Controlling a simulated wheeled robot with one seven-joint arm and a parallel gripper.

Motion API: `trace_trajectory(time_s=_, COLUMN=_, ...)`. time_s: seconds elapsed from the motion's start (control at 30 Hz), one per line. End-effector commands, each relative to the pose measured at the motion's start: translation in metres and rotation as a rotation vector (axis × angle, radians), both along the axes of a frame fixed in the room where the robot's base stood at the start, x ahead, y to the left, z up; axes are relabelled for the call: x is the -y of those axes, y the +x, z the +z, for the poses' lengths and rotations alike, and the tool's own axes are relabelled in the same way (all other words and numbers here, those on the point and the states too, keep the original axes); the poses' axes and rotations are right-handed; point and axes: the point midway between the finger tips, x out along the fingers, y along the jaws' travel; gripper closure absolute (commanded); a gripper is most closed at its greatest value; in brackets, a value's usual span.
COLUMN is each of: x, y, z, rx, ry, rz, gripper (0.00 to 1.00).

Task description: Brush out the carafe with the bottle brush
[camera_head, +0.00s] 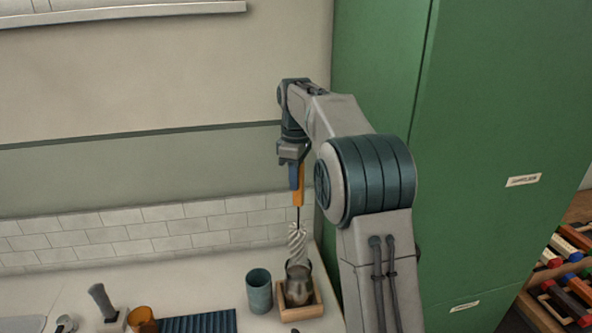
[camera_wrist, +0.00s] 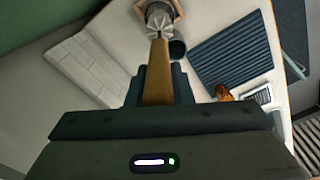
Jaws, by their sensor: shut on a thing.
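My gripper (camera_head: 296,178) is shut on the orange-brown handle of the bottle brush (camera_head: 297,240). The brush hangs upright, with its pale spiral bristles pointing down. The carafe (camera_head: 299,292), a grey-brown vessel, stands in a small wooden tray (camera_head: 303,313) below the brush. The lower bristles overlap the carafe's mouth in the head view; I cannot tell how far they are inside. In the wrist view the brush handle (camera_wrist: 157,75) runs from my gripper (camera_wrist: 154,90) toward the bristles, which cover much of the carafe's mouth.
A teal cup (camera_head: 259,291) stands just left of the tray. A blue ribbed mat (camera_head: 198,325), an amber cup (camera_head: 141,318) and a grey-handled brush (camera_head: 102,300) are further left. A tall green cabinet (camera_head: 480,130) stands to the right, and a tiled wall (camera_head: 150,232) behind.

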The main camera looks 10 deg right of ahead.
Motion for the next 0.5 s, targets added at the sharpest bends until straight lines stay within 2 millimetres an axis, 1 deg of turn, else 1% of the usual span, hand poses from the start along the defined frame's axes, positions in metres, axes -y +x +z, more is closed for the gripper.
trace_trajectory(time_s=0.3, x=0.001, y=0.0, z=-0.032, rx=-0.001, ry=0.0, rz=-0.002, gripper=1.0)
trace_trajectory(time_s=0.47, x=0.001, y=0.0, z=-0.047, rx=-0.001, ry=0.0, rz=-0.003, gripper=1.0)
trace_trajectory(time_s=0.5, x=0.001, y=0.0, z=-0.052, rx=0.0, ry=0.0, rz=-0.003, gripper=1.0)
